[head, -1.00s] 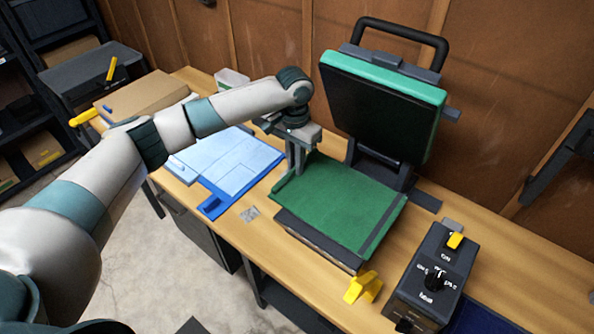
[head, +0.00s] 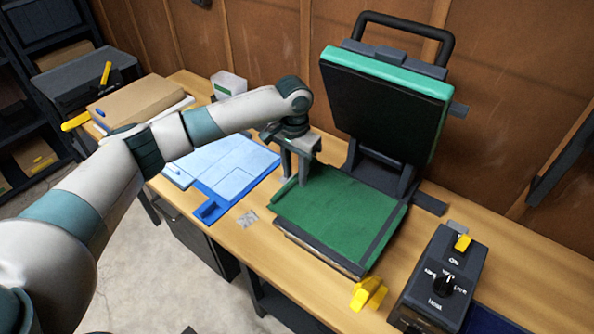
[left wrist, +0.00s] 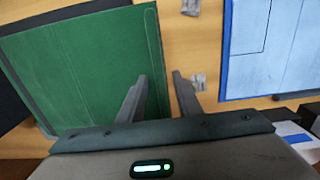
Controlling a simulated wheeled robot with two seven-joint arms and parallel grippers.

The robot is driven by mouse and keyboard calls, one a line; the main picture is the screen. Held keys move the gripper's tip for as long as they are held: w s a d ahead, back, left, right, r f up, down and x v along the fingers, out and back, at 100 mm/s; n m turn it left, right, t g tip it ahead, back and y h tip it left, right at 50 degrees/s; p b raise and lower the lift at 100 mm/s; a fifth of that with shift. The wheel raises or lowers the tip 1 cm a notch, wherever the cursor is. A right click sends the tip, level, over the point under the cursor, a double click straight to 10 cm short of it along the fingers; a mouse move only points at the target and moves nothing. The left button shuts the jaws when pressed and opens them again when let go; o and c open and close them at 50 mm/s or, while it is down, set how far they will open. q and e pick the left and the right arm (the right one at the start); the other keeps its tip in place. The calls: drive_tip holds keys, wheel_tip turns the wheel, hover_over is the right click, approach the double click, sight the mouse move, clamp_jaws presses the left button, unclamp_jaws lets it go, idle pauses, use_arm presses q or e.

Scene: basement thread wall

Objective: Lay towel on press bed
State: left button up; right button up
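A flat green towel (head: 335,215) with a dark stripe near its right end lies spread over the press bed (head: 315,252), whose dark front edge shows below it. The press's upper plate (head: 385,110) is raised behind it. My left gripper (head: 294,172) points down at the towel's back left edge. In the left wrist view, the gripper (left wrist: 160,76) has its fingers apart, one over the green towel (left wrist: 80,65) near its edge, the other over bare wood. My right gripper is not in view.
A light blue sheet (head: 228,163) on a blue board (head: 212,207) lies left of the press. A dark control box (head: 440,280) and a yellow clip-like piece (head: 368,294) are at the front right. A cardboard box (head: 140,100) stands at the back left.

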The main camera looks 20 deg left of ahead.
use_arm(q)
drive_tip(key=shift+w, duration=0.1)
drive_tip(key=shift+r+b, duration=0.3)
drive_tip(key=shift+r, duration=0.15)
wheel_tip(320, 180, up, 12)
drive_tip(key=b, duration=0.3)
drive_tip(key=shift+f, duration=0.25)
idle(2.4)
